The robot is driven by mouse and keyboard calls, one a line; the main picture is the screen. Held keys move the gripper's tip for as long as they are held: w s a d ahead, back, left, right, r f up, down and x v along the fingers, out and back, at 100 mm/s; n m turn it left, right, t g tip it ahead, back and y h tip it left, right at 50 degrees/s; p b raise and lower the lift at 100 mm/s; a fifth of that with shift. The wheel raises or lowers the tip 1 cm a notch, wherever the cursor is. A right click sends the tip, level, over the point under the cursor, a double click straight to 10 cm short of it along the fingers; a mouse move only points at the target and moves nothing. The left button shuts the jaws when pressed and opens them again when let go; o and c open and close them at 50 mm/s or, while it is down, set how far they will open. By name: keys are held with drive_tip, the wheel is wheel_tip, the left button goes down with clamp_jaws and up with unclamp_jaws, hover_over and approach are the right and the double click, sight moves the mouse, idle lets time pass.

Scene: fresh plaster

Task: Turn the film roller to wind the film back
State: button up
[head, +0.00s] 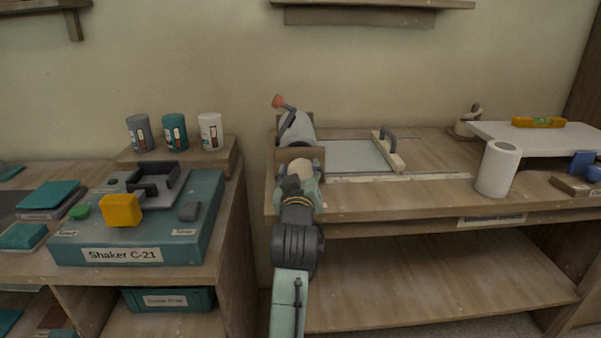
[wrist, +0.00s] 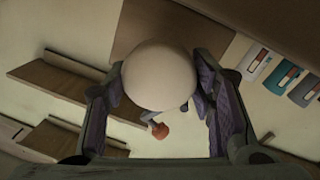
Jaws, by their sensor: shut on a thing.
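The film roller (head: 298,130) sits at the left end of the right-hand bench, between wooden end blocks. A crank arm with an orange-red knob (head: 278,101) sticks up at its far left; the knob also shows in the wrist view (wrist: 160,130). A pale round end (wrist: 158,72) of the roller faces me in the wrist view. My gripper (head: 302,175) is at the near side of the roller, its fingers shut on either side of that round end. The fingers and wrist hide part of the near end block in the head view.
A pale sheet board (head: 355,156) with a handled bar (head: 393,152) lies right of the roller. A white cylinder (head: 497,170) stands farther right. On the left bench are the Shaker C-21 box (head: 190,235) and three jars (head: 174,132). A gap separates the benches.

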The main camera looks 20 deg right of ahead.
drive_tip(key=shift+c, duration=0.5)
drive_tip(key=shift+m, duration=0.3)
drive_tip(key=shift+r+m+p, duration=0.1)
drive_tip(key=shift+m+p, duration=0.4)
drive_tip(key=shift+p, duration=0.1)
drive_tip(key=m+p, duration=0.2)
drive_tip(key=m, duration=0.2)
drive_tip(key=shift+y, duration=0.3)
drive_tip(key=m+p, duration=0.1)
drive_tip(key=m, duration=0.3)
drive_tip(key=shift+d+g+p, duration=0.2)
drive_tip(key=shift+g+p, duration=0.1)
drive_tip(key=m+y+p, duration=0.1)
drive_tip(key=m, duration=0.2)
drive_tip(key=shift+m, duration=0.4)
drive_tip(key=m, duration=0.4)
drive_tip(key=shift+s+y, duration=0.1)
drive_tip(key=shift+y, duration=0.2)
drive_tip(key=shift+d+f+m+y+p, duration=0.15)
drive_tip(key=shift+m+y+p, duration=0.25)
drive_tip(key=shift+m, duration=1.9)
